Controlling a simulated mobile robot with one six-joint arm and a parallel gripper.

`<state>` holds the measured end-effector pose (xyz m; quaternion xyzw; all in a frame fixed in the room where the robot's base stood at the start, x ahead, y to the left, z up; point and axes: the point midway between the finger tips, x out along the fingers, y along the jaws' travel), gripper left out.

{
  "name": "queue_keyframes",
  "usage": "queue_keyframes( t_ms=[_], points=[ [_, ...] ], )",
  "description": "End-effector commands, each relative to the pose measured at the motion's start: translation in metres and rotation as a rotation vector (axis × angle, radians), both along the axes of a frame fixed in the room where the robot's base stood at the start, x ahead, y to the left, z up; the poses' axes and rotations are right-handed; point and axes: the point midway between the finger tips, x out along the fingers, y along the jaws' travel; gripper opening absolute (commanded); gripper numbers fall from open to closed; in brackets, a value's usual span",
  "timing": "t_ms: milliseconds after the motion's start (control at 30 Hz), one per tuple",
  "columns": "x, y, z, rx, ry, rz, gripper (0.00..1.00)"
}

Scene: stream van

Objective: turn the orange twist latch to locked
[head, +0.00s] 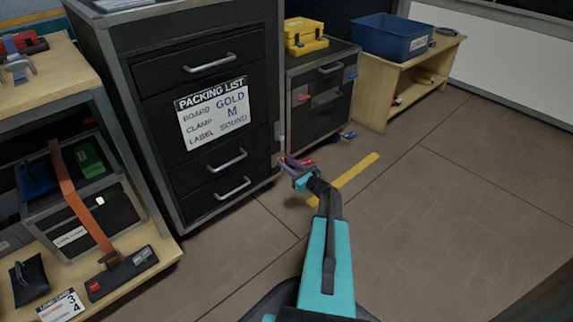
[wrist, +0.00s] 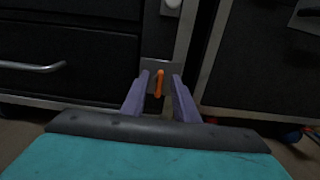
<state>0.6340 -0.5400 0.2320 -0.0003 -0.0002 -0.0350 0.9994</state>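The orange twist latch (wrist: 158,82) sits on a grey plate (wrist: 150,66) on the cabinet's corner post. Its handle stands about upright in the wrist view. My gripper (wrist: 160,90) has its two purple fingers apart, one on each side of the latch. Gaps show between the handle and both fingers, so it is open and not holding the latch. In the head view my gripper (head: 289,163) is at the cabinet's right front edge, low down. The latch is mostly hidden there by the fingers.
The black drawer cabinet (head: 160,85) carries a packing list (head: 212,113) and has drawer handles. A second dark cabinet (head: 322,100) stands right of it with a yellow case (head: 305,38) on top. A wooden bench (head: 395,75) holds a blue bin (head: 390,38). Floor at right is clear.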

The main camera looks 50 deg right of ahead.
Motion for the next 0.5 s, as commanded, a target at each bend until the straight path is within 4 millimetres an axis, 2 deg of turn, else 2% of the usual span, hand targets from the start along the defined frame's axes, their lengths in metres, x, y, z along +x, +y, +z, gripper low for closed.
queue_keyframes(
  t_ms=[200,500],
  points=[
    [0.0125,-0.0013,-0.0006,0.001,0.0,-0.001,0.27],
    [0.0134,-0.001,0.0001,0.001,0.0,-0.001,0.27]
  ],
)
